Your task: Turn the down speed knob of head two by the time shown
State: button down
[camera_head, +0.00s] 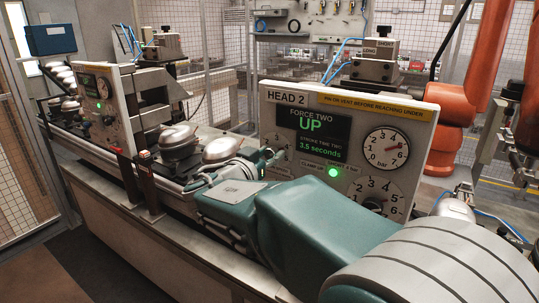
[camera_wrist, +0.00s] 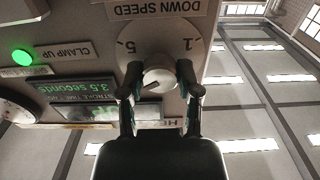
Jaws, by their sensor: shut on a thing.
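The head two panel (camera_head: 350,110) reads "FORCE TWO UP" and "STROKE TIME TWO 3.5 seconds" on its display (camera_head: 310,134). A green lamp (camera_head: 333,172) is lit. The down speed knob (camera_wrist: 160,74) is a round pale knob with a dark mark, on a white dial showing 5 and 1, under the upside-down "DOWN SPEED" label (camera_wrist: 155,7) in the wrist view. My gripper (camera_wrist: 161,82) is shut on the knob, one finger on each side. In the head view my gripper (camera_head: 270,157) is at the panel's left dial and hides most of it and the knob.
A pressure gauge (camera_head: 387,148) and another numbered dial (camera_head: 372,190) are on the panel's right. My arm covers the dial's lower part. A second head panel (camera_head: 100,95) stands at the left, with metal domes (camera_head: 178,138) between. An orange robot arm (camera_head: 455,110) stands at the right.

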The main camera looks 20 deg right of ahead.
jog(key=shift+f, duration=0.25)
jog(key=shift+c, duration=2.4)
grip_release()
jog(key=shift+o, duration=0.9)
jog(key=shift+w, duration=0.1)
jog(key=shift+r, duration=0.1)
jog(key=v, duration=1.2)
